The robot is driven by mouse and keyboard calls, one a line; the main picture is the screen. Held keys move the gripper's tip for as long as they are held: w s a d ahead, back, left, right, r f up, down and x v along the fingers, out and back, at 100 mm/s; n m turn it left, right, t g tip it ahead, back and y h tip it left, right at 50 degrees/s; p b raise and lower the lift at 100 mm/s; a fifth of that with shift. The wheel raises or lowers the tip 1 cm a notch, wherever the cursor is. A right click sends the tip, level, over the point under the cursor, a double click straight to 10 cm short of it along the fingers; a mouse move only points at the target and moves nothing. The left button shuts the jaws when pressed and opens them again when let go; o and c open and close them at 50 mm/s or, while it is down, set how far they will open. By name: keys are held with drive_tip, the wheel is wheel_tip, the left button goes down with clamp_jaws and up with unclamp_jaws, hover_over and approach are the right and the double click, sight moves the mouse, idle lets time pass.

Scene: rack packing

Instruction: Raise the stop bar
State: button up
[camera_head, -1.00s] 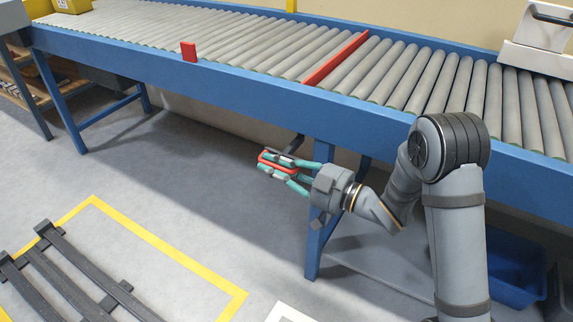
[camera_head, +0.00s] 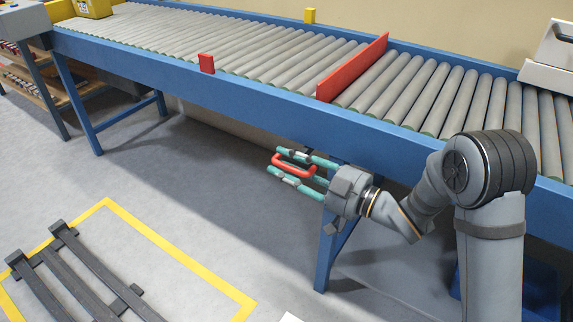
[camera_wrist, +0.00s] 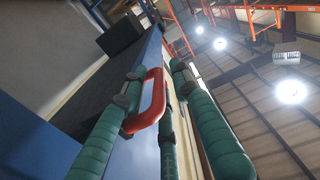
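The red stop bar (camera_head: 352,68) stands as a tall plate across the conveyor rollers, its top edge well above them. A red D-shaped handle (camera_head: 276,158) is in front of the conveyor's side, below the blue rail. My gripper (camera_head: 298,172) has its teal fingers around this handle. In the wrist view the handle (camera_wrist: 155,95) lies between the fingers of my gripper (camera_wrist: 150,90), which look closed on it. The link between handle and bar is hidden.
The blue-railed roller conveyor (camera_head: 250,102) runs across the view. A yellow box (camera_head: 92,8) sits at the far left. Dark beams (camera_head: 75,270) lie on the floor within yellow lines.

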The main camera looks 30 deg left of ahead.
drive_tip(key=shift+d, duration=0.1)
drive_tip(key=s+d, duration=0.1)
drive_tip(key=d, duration=1)
drive_tip(key=shift+s+d, duration=0.35)
drive_tip(key=shift+s, duration=0.05)
drive_tip(key=a, duration=0.4)
drive_tip(key=w+a, duration=0.1)
drive_tip(key=a, duration=0.7)
drive_tip(key=shift+w, duration=0.35)
drive_tip(key=shift+w+d+f, duration=0.15)
drive_tip(key=shift+f, duration=0.3)
